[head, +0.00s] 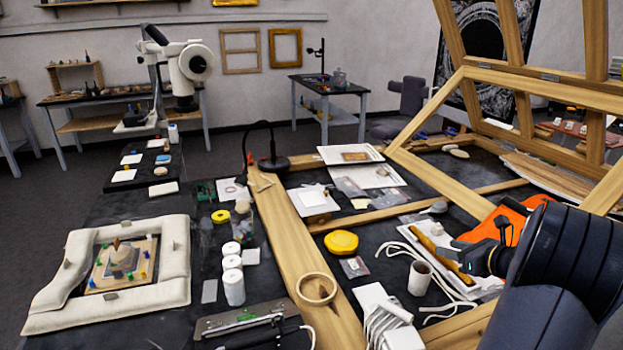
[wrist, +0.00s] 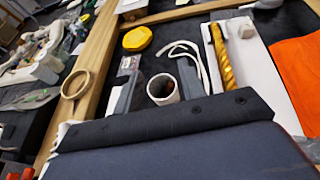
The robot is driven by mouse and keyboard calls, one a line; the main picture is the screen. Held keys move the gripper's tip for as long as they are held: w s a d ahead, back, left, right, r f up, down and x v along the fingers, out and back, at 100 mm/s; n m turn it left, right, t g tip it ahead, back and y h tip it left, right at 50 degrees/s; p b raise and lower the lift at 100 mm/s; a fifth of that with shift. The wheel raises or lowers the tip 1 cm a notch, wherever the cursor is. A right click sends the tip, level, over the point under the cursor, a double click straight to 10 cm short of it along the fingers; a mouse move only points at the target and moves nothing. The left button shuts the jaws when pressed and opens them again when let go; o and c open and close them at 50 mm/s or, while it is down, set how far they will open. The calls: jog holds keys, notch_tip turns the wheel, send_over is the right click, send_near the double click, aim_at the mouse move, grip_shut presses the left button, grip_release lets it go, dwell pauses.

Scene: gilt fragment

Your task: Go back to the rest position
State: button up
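My gripper (head: 459,257) reaches in from the right in the head view, above the white tray (head: 412,233). In the wrist view its two grey fingers (wrist: 160,66) stand apart with nothing held between them. A gilt carved fragment (wrist: 221,58) lies lengthwise on the white tray (wrist: 262,75), to the right of the fingers. In the head view the fragment (head: 427,241) is partly hidden by my gripper. A cup (wrist: 162,89) shows between and beyond the fingers.
The cup (head: 419,278) and a white cable (head: 393,247) lie close to my gripper. An orange cloth (head: 497,220) is behind it. A wooden frame (head: 285,250) crosses the table, with a wooden ring (head: 317,289) and yellow tin (head: 341,242) nearby. A raised frame (head: 435,180) stands behind.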

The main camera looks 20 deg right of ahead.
jog(key=p+x, duration=0.1)
jog(key=x, duration=0.8)
notch_tip(320, 180, up, 6)
jog(key=p, duration=0.4)
jog(key=shift+s, duration=0.2)
